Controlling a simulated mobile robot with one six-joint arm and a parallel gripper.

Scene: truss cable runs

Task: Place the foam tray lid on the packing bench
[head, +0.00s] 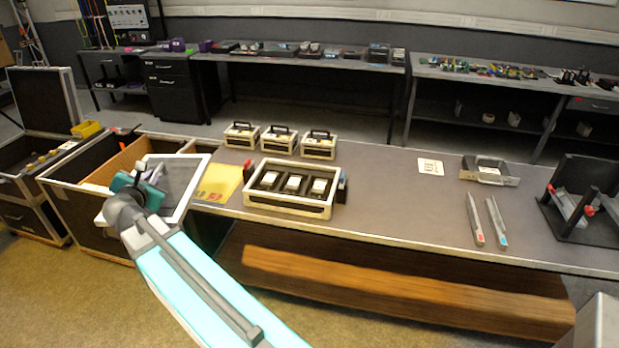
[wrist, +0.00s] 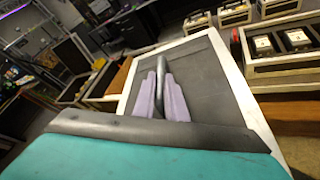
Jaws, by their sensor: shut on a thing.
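The foam tray lid (head: 183,178) is a dark grey panel with a white frame. My gripper (head: 154,178) is shut on its bar handle. In the wrist view the lilac fingers (wrist: 161,97) close around the dark handle, and the lid (wrist: 197,75) spreads out beyond them. The lid appears tilted, at the left end of the packing bench (head: 390,195), in front of the open case. I cannot tell whether it touches either. My wrist and arm hide its near left part in the head view.
An open black case (head: 95,200) with a tan divider stands left of the bench. A yellow sheet (head: 218,183) and a white-framed tray of dark units (head: 290,200) lie just right of the lid. Several small cases stand behind. The bench middle is clear.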

